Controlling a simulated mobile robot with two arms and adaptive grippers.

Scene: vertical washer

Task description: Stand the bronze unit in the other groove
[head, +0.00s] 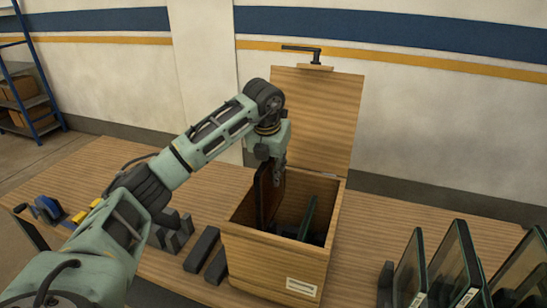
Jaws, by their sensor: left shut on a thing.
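My left gripper (279,178) is shut on the bronze unit (264,195), a dark brown upright panel. It holds the panel at the left side inside the open wooden crate (262,264). The panel's lower part is hidden by the crate's front wall, so I cannot tell whether it touches the bottom or sits in a groove. A dark green-edged panel (307,218) leans in the crate's right part, apart from the bronze unit. The grooves do not show clearly. My right gripper is out of view.
The crate's lid (318,112) stands open at the back. Several glass panels (456,268) stand at the right on the table (366,216). Dark bars (201,250) lie left of the crate. A blue and yellow tool (50,210) lies at far left.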

